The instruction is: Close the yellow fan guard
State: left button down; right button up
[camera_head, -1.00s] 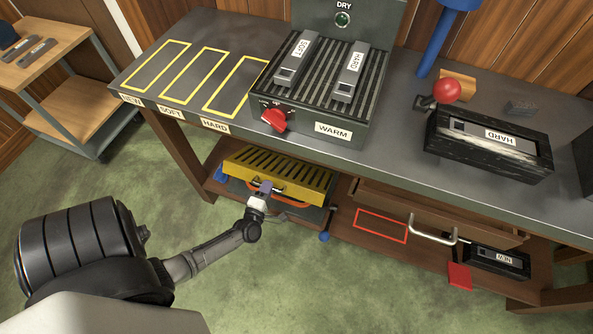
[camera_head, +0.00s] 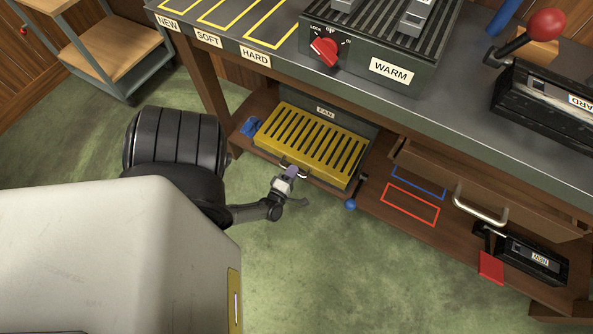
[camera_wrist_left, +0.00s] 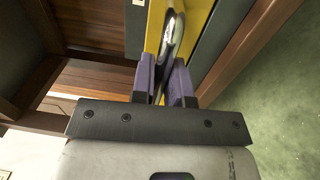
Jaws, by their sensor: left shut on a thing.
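The yellow fan guard (camera_head: 313,139) is a slotted panel in front of the dark box labelled FAN (camera_head: 325,111), under the bench. Its slotted face shows from above, and the FAN label shows behind its far edge. I cannot tell its exact angle. My left gripper (camera_head: 291,173) is at the guard's near edge, shut on its metal handle. In the left wrist view, the purple fingertips (camera_wrist_left: 166,80) are on either side of the shiny handle (camera_wrist_left: 173,38), with the yellow guard (camera_wrist_left: 201,18) just beyond. My right gripper is not in view.
The guard is on the bench's lower shelf (camera_head: 395,220). A blue knob (camera_head: 350,204) is at its right and a bench leg (camera_head: 207,90) stands to its left. A drawer (camera_head: 490,195) with a metal handle sticks out to the right. The green floor in front is clear.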

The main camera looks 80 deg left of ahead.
pick_arm(q)
jog(key=shift+s+f, duration=0.15)
jog(key=shift+f, duration=0.25)
jog(key=shift+f, duration=0.15)
jog(key=c, duration=1.2)
grip_release()
jog(key=shift+w, duration=0.2)
jog(key=shift+o, duration=0.3)
jog(key=shift+r, duration=0.2)
jog(key=p+v, duration=0.3)
jog(key=v, duration=1)
jog(key=shift+s+d, duration=0.3)
